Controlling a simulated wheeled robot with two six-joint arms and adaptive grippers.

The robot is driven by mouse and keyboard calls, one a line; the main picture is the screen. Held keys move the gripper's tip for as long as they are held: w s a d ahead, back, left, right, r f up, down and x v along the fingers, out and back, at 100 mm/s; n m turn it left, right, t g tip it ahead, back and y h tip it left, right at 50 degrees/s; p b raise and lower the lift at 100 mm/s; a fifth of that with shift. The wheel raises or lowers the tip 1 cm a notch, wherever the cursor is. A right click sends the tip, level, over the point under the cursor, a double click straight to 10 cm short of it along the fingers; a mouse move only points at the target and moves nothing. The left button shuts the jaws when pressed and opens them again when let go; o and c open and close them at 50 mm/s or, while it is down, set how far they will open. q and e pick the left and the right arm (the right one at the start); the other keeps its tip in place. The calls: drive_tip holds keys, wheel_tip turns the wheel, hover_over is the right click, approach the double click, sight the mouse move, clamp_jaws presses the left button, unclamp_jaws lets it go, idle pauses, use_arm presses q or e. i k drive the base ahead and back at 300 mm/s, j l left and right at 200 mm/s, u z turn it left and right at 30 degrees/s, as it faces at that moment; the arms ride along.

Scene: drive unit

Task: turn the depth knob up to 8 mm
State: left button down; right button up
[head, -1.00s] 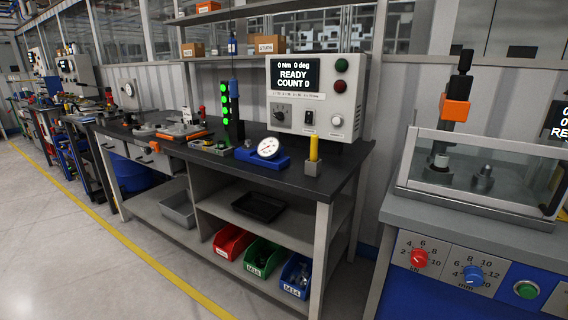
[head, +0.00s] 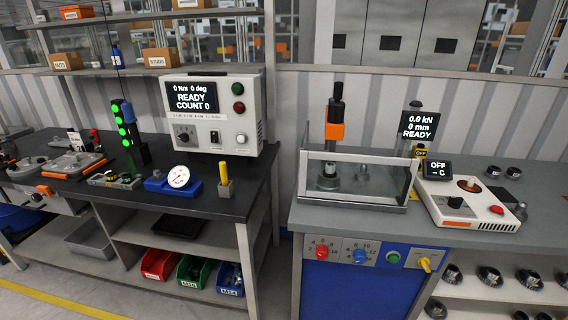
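The depth knob (head: 360,256) is the blue knob on the front panel of the grey bench at the right. A numbered scale is around it; its pointer is too small to read. The red force knob (head: 321,252) is to its left. The press display (head: 419,125) above the bench reads 0.0 kN, 0 mm, READY. The press (head: 335,130) has an orange collar and stands behind a clear guard (head: 375,188). Neither of my grippers is in view.
A green button (head: 393,257) and a yellow switch (head: 425,265) are right of the depth knob. A white heater unit (head: 475,205) reading OFF is on the bench top. A dark workbench (head: 130,197) with a torque tester (head: 212,110) is at the left.

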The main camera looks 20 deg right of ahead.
sight(360, 254)
drive_tip(key=z, duration=1.35)
